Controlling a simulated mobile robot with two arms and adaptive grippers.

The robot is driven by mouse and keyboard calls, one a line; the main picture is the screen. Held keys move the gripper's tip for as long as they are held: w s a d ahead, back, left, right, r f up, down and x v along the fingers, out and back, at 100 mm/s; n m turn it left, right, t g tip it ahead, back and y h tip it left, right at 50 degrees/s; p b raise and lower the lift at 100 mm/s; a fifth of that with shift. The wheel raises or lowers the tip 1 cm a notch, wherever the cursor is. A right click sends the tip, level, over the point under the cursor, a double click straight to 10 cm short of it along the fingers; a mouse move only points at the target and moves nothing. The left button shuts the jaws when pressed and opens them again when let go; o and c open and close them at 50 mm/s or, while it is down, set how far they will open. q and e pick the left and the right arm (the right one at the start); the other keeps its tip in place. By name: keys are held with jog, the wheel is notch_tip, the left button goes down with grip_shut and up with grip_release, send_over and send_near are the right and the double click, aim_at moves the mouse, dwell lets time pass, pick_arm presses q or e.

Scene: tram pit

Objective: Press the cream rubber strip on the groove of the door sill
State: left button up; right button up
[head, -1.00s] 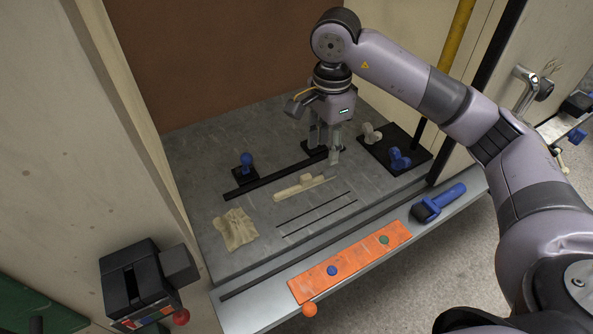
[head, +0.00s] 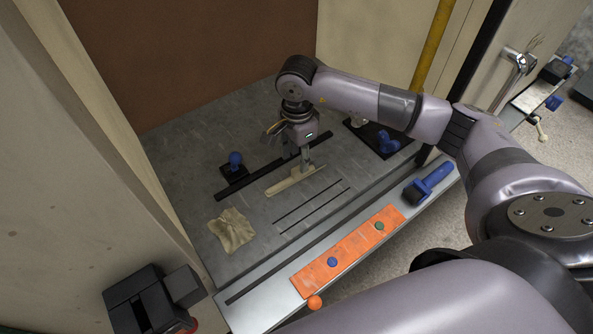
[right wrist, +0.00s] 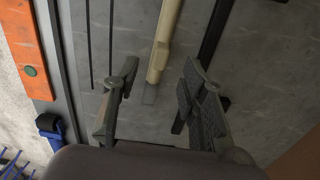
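The cream rubber strip (head: 284,185) lies on the grey floor plate, beside a long black bar. In the right wrist view the strip (right wrist: 163,45) points toward the space between my fingers. My right gripper (head: 301,168) is low over the strip's far end, fingers pointing down. Its fingers (right wrist: 157,82) are apart, with no visible grip on the strip; contact is unclear. The metal door sill (head: 246,313) runs along the front edge with a long dark groove (head: 262,279). Two thin dark lines (head: 311,205) mark the floor between strip and sill.
An orange plate (head: 345,252) with blue and green knobs lies on the sill, near a blue-handled roller (head: 428,184). A crumpled cloth (head: 231,231) and a blue-knobbed black block (head: 235,168) are left. A black base with a blue clamp (head: 388,142) is right.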

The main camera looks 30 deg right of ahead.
aim_at(297, 168)
jog(key=shift+s+f+p, duration=0.15)
jog(key=shift+f+p, duration=0.55)
jog(key=shift+f, duration=0.2)
notch_tip(297, 168, down, 4)
jog(key=shift+r+p, duration=0.2)
jog(key=shift+p, duration=0.4)
pick_arm(q)
jog(key=r, duration=0.1)
jog(key=w+r, duration=0.1)
jog(key=shift+w+d+r, duration=0.1)
jog(key=shift+r, duration=0.3)
pick_arm(e)
jog(key=shift+f, duration=0.2)
jog(key=shift+c, duration=0.5)
grip_shut()
